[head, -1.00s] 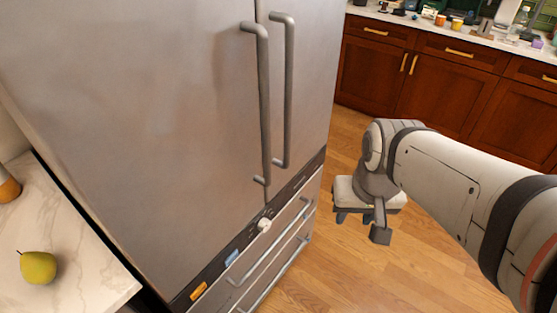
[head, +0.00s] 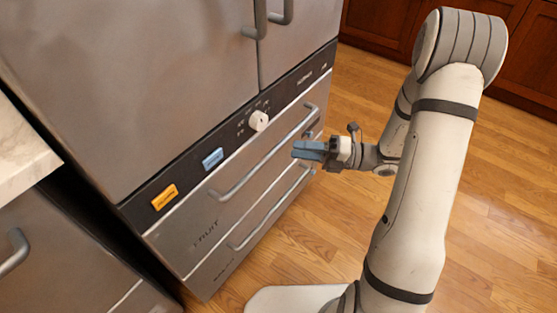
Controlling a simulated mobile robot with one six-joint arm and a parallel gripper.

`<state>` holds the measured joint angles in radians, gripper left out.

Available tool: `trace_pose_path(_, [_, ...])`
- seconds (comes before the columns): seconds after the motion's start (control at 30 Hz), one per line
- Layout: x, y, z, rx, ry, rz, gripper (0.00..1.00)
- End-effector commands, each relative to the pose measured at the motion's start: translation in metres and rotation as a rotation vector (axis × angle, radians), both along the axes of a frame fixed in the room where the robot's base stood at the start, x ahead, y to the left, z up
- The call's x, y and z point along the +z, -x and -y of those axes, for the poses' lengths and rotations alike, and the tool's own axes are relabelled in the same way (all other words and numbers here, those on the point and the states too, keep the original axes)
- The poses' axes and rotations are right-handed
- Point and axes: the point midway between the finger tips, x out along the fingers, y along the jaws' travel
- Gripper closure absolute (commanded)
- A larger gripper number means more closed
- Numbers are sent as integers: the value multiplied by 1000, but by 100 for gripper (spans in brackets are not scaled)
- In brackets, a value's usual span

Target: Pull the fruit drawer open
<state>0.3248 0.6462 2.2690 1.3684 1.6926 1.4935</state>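The fruit drawer (head: 240,205) is the upper of two steel drawers at the bottom of the fridge, marked with a small FRUIT label below its handle. It looks shut, its front level with the drawer under it. Its long bar handle (head: 265,160) runs along the upper part of its front. My gripper (head: 298,150) is at the right part of the drawer fronts, pointing left, close to the right end of the handle and apparently just in front of it. I cannot tell whether it touches. Its blue-grey fingers are seen side-on, so their opening is unclear.
The lower drawer (head: 215,274) has its own bar handle (head: 272,212). Above is a dark panel with a white knob (head: 258,121), a blue label (head: 213,159) and an orange label (head: 165,197). A counter (head: 22,150) stands left. Wooden floor (head: 510,200) is clear at right.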

Motion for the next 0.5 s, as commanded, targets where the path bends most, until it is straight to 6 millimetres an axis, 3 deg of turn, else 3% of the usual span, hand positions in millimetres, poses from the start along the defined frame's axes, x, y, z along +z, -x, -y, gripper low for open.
trace_pose_path(0.03, [-24,-9,6,-43,-46,-65,62])
trace_pose_path(0.13, [-39,-21,14,-99,-110,-152,62])
trace_pose_path(0.27, [-45,-28,15,-126,-145,-198,62])
trace_pose_path(0.5, [-39,-36,-17,-125,-146,-198,62])
